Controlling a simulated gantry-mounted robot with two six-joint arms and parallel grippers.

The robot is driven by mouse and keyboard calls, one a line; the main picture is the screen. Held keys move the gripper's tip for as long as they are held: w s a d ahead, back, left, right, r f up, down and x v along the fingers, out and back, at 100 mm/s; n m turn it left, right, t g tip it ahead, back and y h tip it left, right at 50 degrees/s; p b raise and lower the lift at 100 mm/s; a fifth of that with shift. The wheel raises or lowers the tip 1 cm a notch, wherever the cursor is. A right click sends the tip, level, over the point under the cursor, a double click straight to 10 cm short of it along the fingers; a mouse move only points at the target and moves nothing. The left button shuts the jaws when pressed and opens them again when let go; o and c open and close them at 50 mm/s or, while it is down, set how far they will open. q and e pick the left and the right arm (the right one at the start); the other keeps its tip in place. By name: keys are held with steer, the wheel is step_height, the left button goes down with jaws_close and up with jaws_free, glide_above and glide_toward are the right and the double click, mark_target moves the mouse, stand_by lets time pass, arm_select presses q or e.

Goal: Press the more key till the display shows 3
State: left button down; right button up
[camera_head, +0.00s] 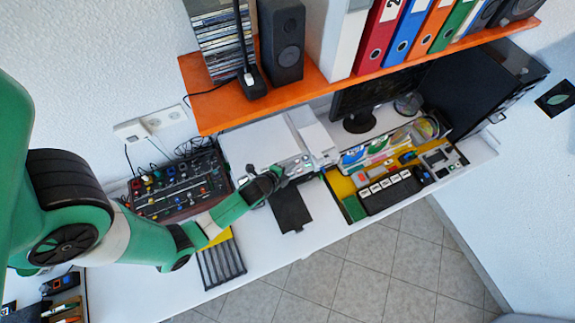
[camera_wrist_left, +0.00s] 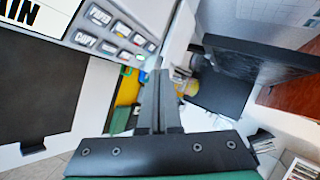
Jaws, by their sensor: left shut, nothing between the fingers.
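My left gripper (camera_head: 277,173) is shut and empty, at the front panel of a white printer-like machine (camera_head: 262,139). In the left wrist view its closed fingers (camera_wrist_left: 157,76) point at the near right end of the grey key panel (camera_wrist_left: 98,30). I cannot tell whether the tips touch it. The panel carries several pale keys with dark labels; one key (camera_wrist_left: 84,39) seems to read COPY. I cannot make out the more key or any number on a display. The panel is small in the head view (camera_head: 296,163). My right gripper is not in view.
A black tray (camera_head: 292,208) juts out below the panel. A mixer-like box (camera_head: 180,184) with knobs stands left, and a yellow organiser (camera_head: 341,185) with a black keyed block (camera_head: 390,191) right. An orange shelf (camera_head: 215,103) with speakers and binders hangs above.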

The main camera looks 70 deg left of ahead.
arm_select(q)
steer(key=a+f+b, duration=0.1)
steer(key=f, duration=0.1)
steer(key=a+f+b, duration=0.2)
steer(key=f, duration=0.1)
steer(key=shift+s+f+b, duration=0.1)
steer(key=shift+f+b, duration=0.2)
steer(key=shift+b, duration=0.1)
steer(key=shift+a+f, duration=0.25)
steer(key=shift+f, duration=0.1)
steer(key=shift+f+b, duration=0.15)
steer(key=shift+b, duration=0.2)
stand_by(1.1)
steer(key=shift+a+f, duration=0.2)
steer(key=shift+a, duration=0.05)
steer(key=shift+a+f+b, duration=0.15)
steer(key=shift+f+b, duration=0.25)
steer(key=shift+b, duration=0.2)
stand_by(0.4)
steer(key=shift+d+r+p, duration=0.35)
steer(key=shift+r+p, duration=0.45)
steer(key=shift+p, duration=0.1)
